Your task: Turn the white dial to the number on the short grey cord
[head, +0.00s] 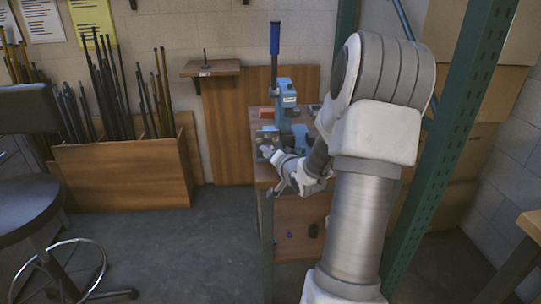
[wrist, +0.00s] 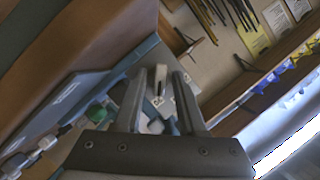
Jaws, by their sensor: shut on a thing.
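My gripper (wrist: 160,82) is shut on a small pale piece, which I take for the white dial (wrist: 160,76), seen nearly edge-on between the fingertips in the wrist view. Its face and numbers do not show. In the head view my gripper (head: 275,158) is at the left front of the workbench, beside the blue press, and the dial cannot be made out there. The short grey cord and its number cannot be made out in either view.
A blue press (head: 285,98) with a tall blue-handled lever (head: 275,38) stands on the wooden workbench (head: 262,125). A green upright post (head: 440,150) stands right of my arm.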

